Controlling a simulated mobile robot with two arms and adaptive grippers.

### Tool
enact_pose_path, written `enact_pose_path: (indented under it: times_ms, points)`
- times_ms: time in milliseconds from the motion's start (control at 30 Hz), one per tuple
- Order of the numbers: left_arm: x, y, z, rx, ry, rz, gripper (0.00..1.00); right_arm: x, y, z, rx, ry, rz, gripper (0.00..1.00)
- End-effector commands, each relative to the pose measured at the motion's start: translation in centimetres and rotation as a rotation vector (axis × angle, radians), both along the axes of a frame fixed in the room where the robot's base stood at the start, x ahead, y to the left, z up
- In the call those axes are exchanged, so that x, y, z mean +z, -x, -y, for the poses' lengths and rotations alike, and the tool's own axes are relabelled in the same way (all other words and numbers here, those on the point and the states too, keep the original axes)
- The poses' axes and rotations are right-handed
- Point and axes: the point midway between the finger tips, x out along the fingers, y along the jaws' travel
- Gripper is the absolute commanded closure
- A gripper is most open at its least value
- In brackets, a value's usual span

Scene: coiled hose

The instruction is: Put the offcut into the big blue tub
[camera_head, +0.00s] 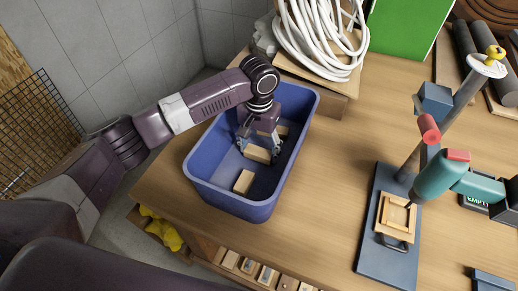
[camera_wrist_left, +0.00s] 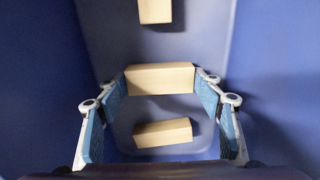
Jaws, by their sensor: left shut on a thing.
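My left gripper (camera_head: 260,148) reaches down inside the big blue tub (camera_head: 228,203). It is shut on the offcut (camera_wrist_left: 160,78), a pale wooden block gripped by its two ends between the blue-padded fingers. The offcut also shows between the fingertips in the head view (camera_head: 257,155). Two similar wooden blocks lie on the tub floor, one nearer the tub's front (camera_head: 243,182) and one behind the gripper (camera_head: 283,131). Whether the held offcut touches the floor I cannot tell. My right gripper is out of view.
The tub stands on a wooden bench (camera_head: 325,190). A coil of white hose (camera_head: 318,35) lies on a board behind it. A green panel (camera_head: 407,28) stands at the back. A teal machine (camera_head: 445,178) on a grey base stands at the right. Bare bench lies between tub and machine.

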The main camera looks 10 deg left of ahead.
Motion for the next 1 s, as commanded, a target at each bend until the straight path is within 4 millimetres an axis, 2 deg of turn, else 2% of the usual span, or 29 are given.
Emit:
enact_pose_path:
  times_ms: [367,400,567,867,1000]
  points:
    - [0.0,0.0,0.0,0.0,0.0,0.0,0.58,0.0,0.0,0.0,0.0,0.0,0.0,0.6]
    - [0.0,0.0,0.0,0.0,0.0,0.0,0.35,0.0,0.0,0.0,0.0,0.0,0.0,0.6]
    - [0.0,0.0,0.0,0.0,0.0,0.0,0.19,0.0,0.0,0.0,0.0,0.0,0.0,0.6]
    - [0.2,0.0,0.0,0.0,0.0,0.0,0.19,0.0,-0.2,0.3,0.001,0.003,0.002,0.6]
    - [1.6,-0.1,0.0,0.0,0.001,0.003,0.19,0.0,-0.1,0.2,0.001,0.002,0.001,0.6]
